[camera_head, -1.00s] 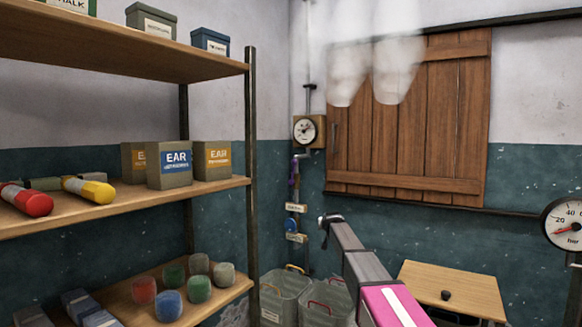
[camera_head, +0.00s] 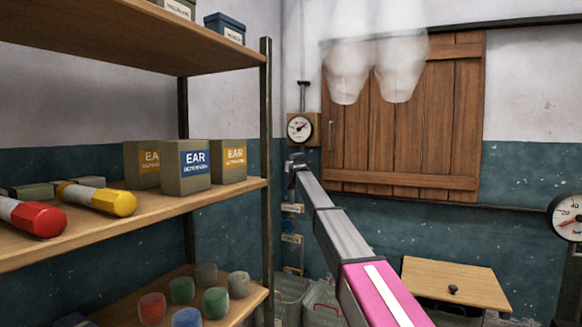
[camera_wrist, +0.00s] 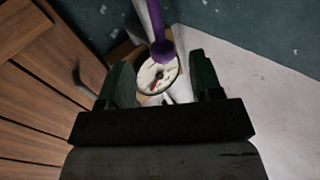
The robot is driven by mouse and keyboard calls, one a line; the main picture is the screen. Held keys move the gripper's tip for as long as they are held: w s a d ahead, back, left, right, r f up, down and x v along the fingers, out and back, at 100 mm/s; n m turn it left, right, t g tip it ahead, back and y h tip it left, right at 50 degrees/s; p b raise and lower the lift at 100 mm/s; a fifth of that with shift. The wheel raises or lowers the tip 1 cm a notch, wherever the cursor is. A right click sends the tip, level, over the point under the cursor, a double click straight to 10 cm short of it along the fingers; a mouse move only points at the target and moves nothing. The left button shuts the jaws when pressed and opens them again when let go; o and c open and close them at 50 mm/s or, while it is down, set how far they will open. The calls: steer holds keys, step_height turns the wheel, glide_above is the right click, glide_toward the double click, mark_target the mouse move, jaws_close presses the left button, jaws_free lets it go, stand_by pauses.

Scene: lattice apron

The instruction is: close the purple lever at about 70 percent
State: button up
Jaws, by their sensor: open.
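The purple lever (camera_wrist: 156,28) shows in the wrist view. It runs down from the top edge and ends in the gap between my fingers, in front of the round gauge (camera_wrist: 157,76). My gripper (camera_wrist: 160,70) is open, with one dark green finger on each side. I cannot tell how deep the lever sits between them, and I see no clear contact. In the head view my gripper (camera_head: 296,163) is just below the wall gauge (camera_head: 299,128) and hides most or all of the lever.
A wooden shutter (camera_head: 400,120) is behind my arm, with whitish vapour in front.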

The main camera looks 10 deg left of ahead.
steer(key=x, duration=0.6)
steer(key=shift+w+a, duration=0.1)
steer(key=shift+w, duration=0.3)
jaws_close()
